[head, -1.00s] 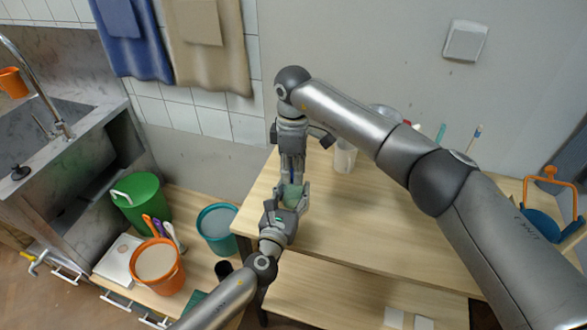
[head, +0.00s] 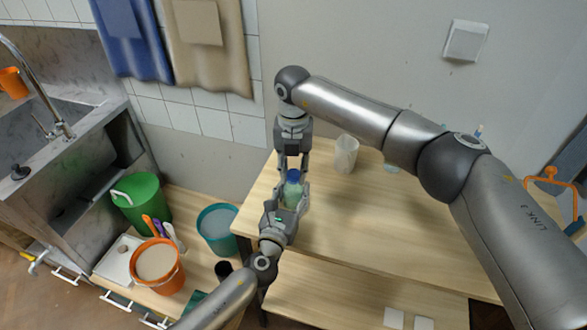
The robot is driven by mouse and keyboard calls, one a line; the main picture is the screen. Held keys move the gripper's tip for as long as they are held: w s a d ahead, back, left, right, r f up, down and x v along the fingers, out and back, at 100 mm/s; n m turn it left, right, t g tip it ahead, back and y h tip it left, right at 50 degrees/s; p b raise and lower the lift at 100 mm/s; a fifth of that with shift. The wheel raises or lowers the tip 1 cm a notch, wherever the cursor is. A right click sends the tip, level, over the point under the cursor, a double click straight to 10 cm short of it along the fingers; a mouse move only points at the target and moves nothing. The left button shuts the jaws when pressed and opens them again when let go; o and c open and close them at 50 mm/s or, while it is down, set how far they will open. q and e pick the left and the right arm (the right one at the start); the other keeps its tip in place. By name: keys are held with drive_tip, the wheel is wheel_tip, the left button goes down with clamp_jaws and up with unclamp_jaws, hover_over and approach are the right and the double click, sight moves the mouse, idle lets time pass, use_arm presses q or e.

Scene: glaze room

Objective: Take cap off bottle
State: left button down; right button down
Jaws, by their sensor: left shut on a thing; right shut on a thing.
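The bottle (head: 293,192) is pale green and stands upright over the left end of the wooden table. Its blue cap (head: 294,175) shows at the top. My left gripper (head: 290,199) is shut on the bottle's body from the front. My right gripper (head: 293,170) points down from above and is shut on the cap, one finger on each side. The cap sits at the bottle's top; I cannot tell whether there is a gap between them.
A whitish cup (head: 346,153) stands on the table (head: 350,215) right of the bottle. My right arm covers part of the table's back. A teal bucket (head: 217,229), an orange bucket (head: 155,262) and a green bucket (head: 141,197) stand lower left. The table's front middle is clear.

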drive_tip(key=n, duration=0.4)
drive_tip(key=shift+n, duration=0.4)
use_arm(q)
drive_tip(key=shift+f, duration=0.1)
use_arm(e)
drive_tip(key=n, duration=0.7)
drive_tip(key=shift+n, duration=0.3)
drive_tip(key=n, duration=0.4)
drive_tip(key=shift+n, duration=0.3)
drive_tip(key=n, duration=0.7)
drive_tip(key=shift+r+n, duration=0.1)
drive_tip(key=shift+n, duration=0.3)
drive_tip(key=n, duration=0.4)
drive_tip(key=shift+n, duration=0.3)
drive_tip(key=n, duration=0.4)
